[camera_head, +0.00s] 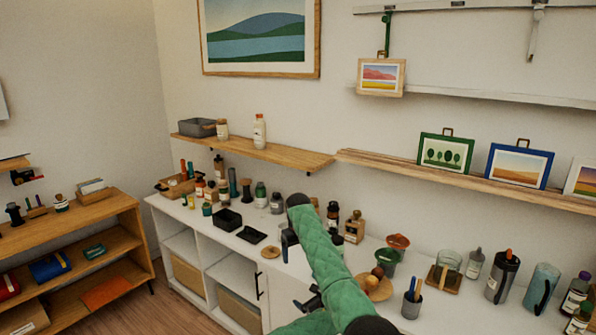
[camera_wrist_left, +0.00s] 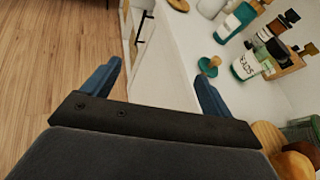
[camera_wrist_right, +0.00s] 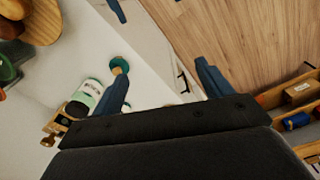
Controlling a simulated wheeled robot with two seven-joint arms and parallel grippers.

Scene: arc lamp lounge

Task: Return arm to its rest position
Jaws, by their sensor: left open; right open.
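My left gripper (camera_head: 310,300) is the lower one in the head view, near the front edge of the white cabinet (camera_head: 235,248). In the left wrist view its two blue fingers (camera_wrist_left: 155,88) are spread and empty. My right gripper (camera_head: 288,243) is higher in the head view, partly hidden by the green-sleeved arm, in front of the cabinet top. In the right wrist view its fingers (camera_wrist_right: 162,87) are apart with nothing between them. Both hang near the cabinet's front edge, with wooden floor also below. I cannot tell whether either touches the cabinet.
Bottles (camera_head: 333,214), a wooden plate with round fruit (camera_head: 378,272), a pen cup (camera_head: 411,302) and dark trays (camera_head: 228,220) crowd the cabinet top. Wall shelves (camera_head: 260,150) hang behind. A small framed picture (camera_head: 381,77) hangs from the rail. A wooden shelf unit (camera_head: 95,212) stands left.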

